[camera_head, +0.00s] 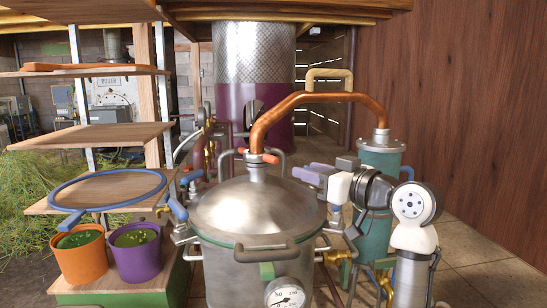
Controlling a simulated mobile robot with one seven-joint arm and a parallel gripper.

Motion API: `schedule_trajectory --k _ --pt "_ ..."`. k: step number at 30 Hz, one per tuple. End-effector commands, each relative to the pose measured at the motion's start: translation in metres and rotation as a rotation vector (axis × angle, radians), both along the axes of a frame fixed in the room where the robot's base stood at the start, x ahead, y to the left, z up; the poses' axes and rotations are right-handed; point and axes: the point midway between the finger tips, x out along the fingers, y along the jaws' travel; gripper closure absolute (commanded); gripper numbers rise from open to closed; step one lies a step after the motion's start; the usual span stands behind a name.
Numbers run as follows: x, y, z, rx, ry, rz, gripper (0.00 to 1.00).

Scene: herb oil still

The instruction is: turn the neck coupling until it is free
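The neck coupling (256,157) sits on top of the still's domed steel lid (258,205). It has short orange-red lugs on its left and right sides. The curved copper pipe (310,98) rises from it and runs right to the green condenser (380,160). My gripper (300,173) reaches in from the right, with pale purple fingers pointing left toward the coupling. The fingertips show a small gap from the right lug in this view. I see nothing held between the fingers, but their opening is seen edge-on and cannot be judged.
A steel handle (266,250) and a pressure gauge (286,294) are on the still's front. Shelves at the left hold a blue ring (108,207), an orange bucket (80,255) and a purple bucket (138,252). A wooden wall (460,120) closes the right side.

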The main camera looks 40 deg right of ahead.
Motion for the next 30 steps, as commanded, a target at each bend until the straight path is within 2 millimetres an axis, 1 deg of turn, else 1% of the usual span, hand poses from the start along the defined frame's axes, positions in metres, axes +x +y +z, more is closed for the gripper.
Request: schedule_trajectory --k 1,3,9,12,15,18,21,28,29,30 --pt "0.012 0.001 0.003 0.002 0.001 0.003 0.61" --pt "0.027 0.003 0.003 0.002 0.001 0.004 0.61" --pt "0.07 0.005 0.003 0.002 0.001 0.004 0.61" --pt "0.086 0.006 0.002 0.001 0.001 0.001 0.61" --pt "0.098 0.006 0.002 0.001 0.0 0.001 0.61" --pt "0.106 0.007 0.001 0.001 0.001 0.002 0.61" --pt "0.109 0.007 0.001 0.001 -0.001 0.001 0.61" --pt "0.11 0.007 0.0 0.0 -0.001 0.001 0.61" --pt "0.11 0.007 0.0 0.0 -0.001 0.001 0.62" --pt "0.11 0.007 0.0 0.0 -0.001 0.001 0.68"
